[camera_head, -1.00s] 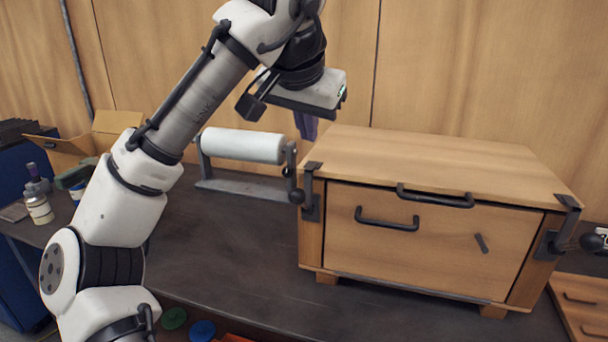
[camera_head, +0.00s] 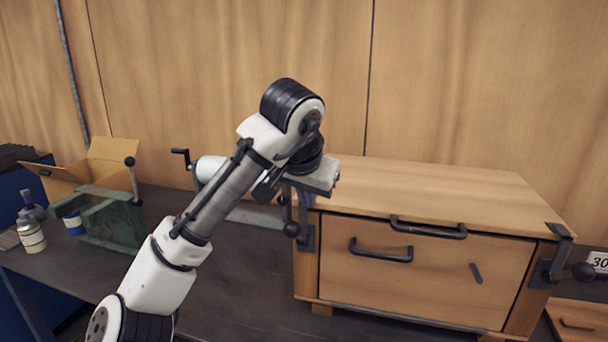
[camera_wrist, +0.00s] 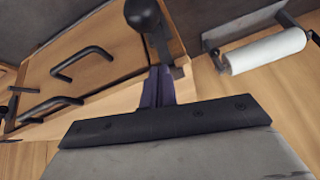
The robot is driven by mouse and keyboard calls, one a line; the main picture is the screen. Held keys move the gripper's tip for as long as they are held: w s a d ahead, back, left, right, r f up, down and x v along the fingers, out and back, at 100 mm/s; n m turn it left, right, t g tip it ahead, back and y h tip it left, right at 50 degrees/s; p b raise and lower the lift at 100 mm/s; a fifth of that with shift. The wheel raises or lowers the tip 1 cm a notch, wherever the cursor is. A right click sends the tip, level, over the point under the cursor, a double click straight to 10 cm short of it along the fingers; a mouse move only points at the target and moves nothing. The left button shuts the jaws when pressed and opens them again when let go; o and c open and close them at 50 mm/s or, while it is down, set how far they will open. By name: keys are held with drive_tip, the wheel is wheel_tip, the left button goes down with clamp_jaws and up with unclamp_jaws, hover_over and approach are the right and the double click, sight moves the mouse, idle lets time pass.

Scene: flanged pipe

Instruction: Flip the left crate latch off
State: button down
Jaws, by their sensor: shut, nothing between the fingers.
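The wooden crate (camera_head: 430,317) stands on the dark bench with its lid down. Its left latch (camera_head: 309,238) is a dark lever at the front left edge, with a round black knob hanging low. The latch top is hidden behind my gripper (camera_head: 307,198) in the head view. My gripper is shut and empty, its purple fingers pointing down at the latch top. In the wrist view, the shut fingers (camera_wrist: 158,88) are right beside the lever of the left latch (camera_wrist: 160,45); I cannot tell whether they touch. The right latch (camera_head: 545,272) sits at the other front edge, its knob sticking outward.
A white roll (camera_head: 208,169) on a stand is left of the crate, partly behind my arm. A green metal vise-like tool (camera_head: 112,222), an open cardboard box (camera_head: 108,160) and a bottle (camera_head: 31,236) are further left. The bench before the crate's left side is clear.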

sight(297, 234)
drive_tip(key=shift+s+a+f+p, duration=0.2)
drive_tip(key=shift+s+a+f, duration=0.2)
drive_tip(key=shift+f, duration=0.2)
drive_tip(key=shift+s+a+f+p, duration=0.2)
drive_tip(key=shift+s+a+f, duration=0.1)
drive_tip(key=shift+s+f, duration=0.25)
drive_tip(key=shift+s+a+f, duration=0.1)
drive_tip(key=shift+s+f, duration=0.1)
drive_tip(key=shift+f, duration=0.15)
drive_tip(key=shift+w+f, duration=0.1)
drive_tip(key=shift+f, duration=0.1)
